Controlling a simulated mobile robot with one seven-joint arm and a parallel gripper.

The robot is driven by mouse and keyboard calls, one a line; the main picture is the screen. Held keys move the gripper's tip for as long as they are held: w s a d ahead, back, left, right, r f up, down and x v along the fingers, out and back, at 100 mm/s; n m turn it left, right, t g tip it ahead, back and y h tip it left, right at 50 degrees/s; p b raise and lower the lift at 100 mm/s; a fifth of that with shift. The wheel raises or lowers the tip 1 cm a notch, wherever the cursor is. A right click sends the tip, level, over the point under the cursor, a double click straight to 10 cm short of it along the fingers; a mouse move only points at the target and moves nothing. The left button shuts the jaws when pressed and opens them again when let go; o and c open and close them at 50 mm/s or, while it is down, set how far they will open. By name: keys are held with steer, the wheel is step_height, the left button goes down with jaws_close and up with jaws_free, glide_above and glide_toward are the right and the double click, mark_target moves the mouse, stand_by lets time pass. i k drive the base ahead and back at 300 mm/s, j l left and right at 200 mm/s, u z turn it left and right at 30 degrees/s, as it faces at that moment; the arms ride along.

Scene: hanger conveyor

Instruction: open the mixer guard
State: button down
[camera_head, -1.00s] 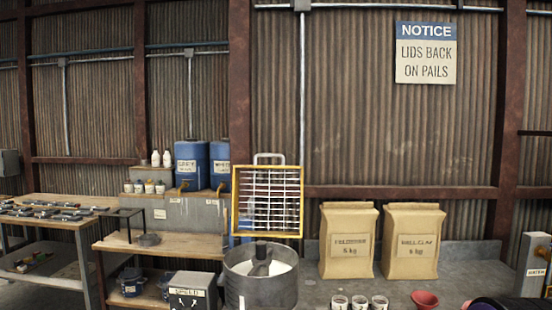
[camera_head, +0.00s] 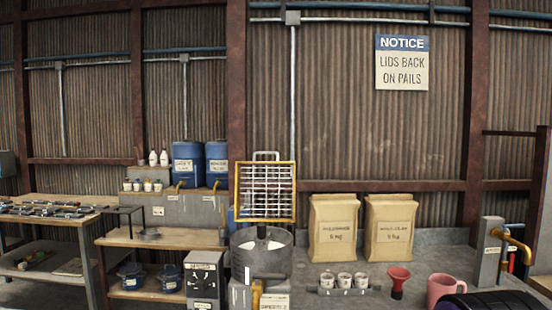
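The mixer guard, a yellow frame with a white wire grid (camera_head: 265,192), stands upright above the back of the mixer. A pale handle loop (camera_head: 266,156) is at its top edge. Below it is the round grey mixer bowl (camera_head: 243,262), uncovered at the top, with a dark stirrer in the middle and pale contents. My gripper cannot be made out in the view. A dark rounded shape at the bottom right edge is cut off, and I cannot tell what it is.
A speed control box (camera_head: 203,279) stands left of the mixer. Right of it are several small white cups (camera_head: 344,281), a red funnel (camera_head: 398,279), a pink mug (camera_head: 443,289) and two paper sacks (camera_head: 333,228). A grey post with a yellow pipe (camera_head: 488,252) stands far right.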

mark_target(237, 218)
steer(key=k+u, duration=0.15)
steer(key=u, duration=2.2)
steer(key=i+u, duration=0.25)
steer(key=i, duration=0.15)
steer(key=i+u, duration=0.3)
steer(key=i+z, duration=0.2)
steer(key=i, duration=0.4)
steer(key=i+j+z, duration=0.2)
steer(key=i, duration=0.35)
steer(key=i+l+z, duration=0.15)
steer(key=i+z, duration=0.65)
steer(key=z, duration=0.2)
steer(key=i+l+z, duration=0.1)
steer(key=i+z, duration=1)
steer(key=i, duration=0.3)
steer(key=i+j+z, duration=0.1)
steer(key=i+z, duration=0.2)
steer(key=i, duration=0.2)
steer(key=i+j+z, duration=0.1)
steer(key=i+z, duration=0.2)
steer(key=i, duration=0.8)
